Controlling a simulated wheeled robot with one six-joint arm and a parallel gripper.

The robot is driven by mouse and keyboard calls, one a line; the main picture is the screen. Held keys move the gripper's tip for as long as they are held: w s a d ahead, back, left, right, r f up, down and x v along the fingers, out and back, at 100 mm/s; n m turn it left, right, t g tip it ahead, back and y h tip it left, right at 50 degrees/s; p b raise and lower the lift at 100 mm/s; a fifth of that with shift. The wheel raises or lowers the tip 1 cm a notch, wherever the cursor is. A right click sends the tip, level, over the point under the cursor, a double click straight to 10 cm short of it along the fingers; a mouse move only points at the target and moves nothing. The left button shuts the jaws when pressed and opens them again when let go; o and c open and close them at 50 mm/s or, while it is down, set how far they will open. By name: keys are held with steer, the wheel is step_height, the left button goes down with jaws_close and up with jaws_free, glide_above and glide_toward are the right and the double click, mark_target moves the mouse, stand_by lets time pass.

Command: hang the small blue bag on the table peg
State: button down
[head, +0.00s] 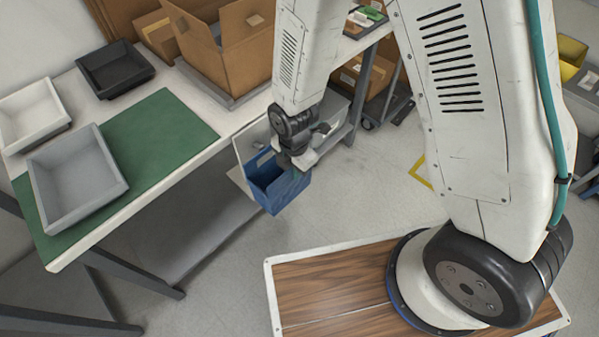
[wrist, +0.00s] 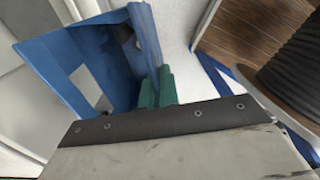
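The small blue bag (head: 268,185) is an open-topped, box-like bag beside the right end of the green-matted table, above the floor. My gripper (head: 298,172) is at its right rim. In the wrist view the green fingertips (wrist: 156,88) are close together, with the bag's side wall (wrist: 146,35) running down between them. A cut-out shows in the wall of the bag (wrist: 75,75) on the left. A white panel (head: 246,142) stands behind the bag at the table end. A small grey shape on it may be the peg, but it is too small to tell.
The table's green mat (head: 150,140) carries a grey tray (head: 75,205). A white tray (head: 33,112) and a black tray (head: 115,70) lie behind. Cardboard boxes (head: 235,60) stand at the back. Open floor (head: 350,205) lies right of the bag.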

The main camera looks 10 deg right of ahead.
steer(key=w+a, duration=0.1)
steer(key=w+a+f, duration=0.1)
steer(key=w, duration=0.1)
steer(key=w+a, duration=0.1)
steer(key=shift+w+f, duration=0.15)
steer(key=shift+f, duration=0.1)
stand_by(0.5)
stand_by(0.6)
steer(key=c, duration=1.6)
jaws_free()
steer(key=shift+r, duration=0.1)
